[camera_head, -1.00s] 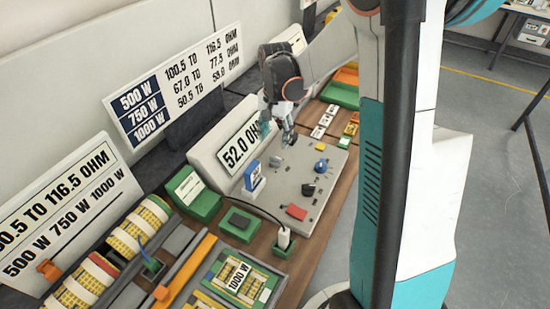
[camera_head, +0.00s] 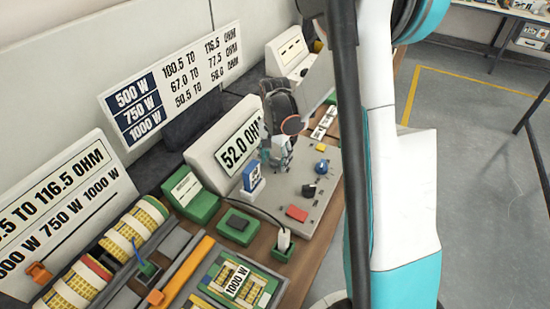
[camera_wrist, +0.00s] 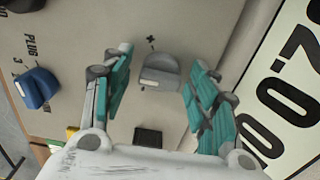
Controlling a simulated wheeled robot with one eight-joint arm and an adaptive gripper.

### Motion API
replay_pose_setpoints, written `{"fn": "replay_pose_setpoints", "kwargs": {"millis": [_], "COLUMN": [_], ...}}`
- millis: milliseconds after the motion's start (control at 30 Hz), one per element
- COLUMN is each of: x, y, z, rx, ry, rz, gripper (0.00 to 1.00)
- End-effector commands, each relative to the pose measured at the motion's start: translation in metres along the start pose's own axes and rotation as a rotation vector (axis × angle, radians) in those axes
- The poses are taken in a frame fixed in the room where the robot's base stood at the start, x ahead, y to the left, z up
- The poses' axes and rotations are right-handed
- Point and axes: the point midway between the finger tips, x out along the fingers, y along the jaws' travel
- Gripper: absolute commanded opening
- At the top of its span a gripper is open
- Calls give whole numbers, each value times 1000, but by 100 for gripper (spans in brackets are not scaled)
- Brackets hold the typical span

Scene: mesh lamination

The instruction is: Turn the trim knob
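A grey knob (camera_wrist: 160,72) with a plus mark beside it shows between the fingers of my gripper (camera_wrist: 155,85) in the wrist view. No word naming it as the trim knob is readable. The teal-padded fingers are open, one on each side of the knob, with gaps between. I cannot tell how far above the panel they are. In the head view my gripper (camera_head: 277,158) is low over the grey panel (camera_head: 285,205), in front of the display (camera_head: 240,148) reading 52.0 OHM, and it hides the knob.
A blue knob (camera_head: 321,166), a black knob (camera_head: 309,190) and a red block (camera_head: 296,213) are on the panel. A blue-and-white block (camera_head: 252,177) stands close left of my gripper. Green boxes (camera_head: 237,226) and a dark cable lie farther left.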

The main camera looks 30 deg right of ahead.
Motion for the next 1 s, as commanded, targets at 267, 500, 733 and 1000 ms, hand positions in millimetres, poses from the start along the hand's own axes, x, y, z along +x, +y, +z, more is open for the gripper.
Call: {"fn": "replay_pose_setpoints", "kwargs": {"millis": [267,500,733,1000], "x": [0,0,0,0], "y": [0,0,0,0], "z": [0,0,0,0], "rx": [0,-24,-136,-349], "ry": [0,0,0,0], "rz": [0,0,0,0], "gripper": [10,10,10,10]}}
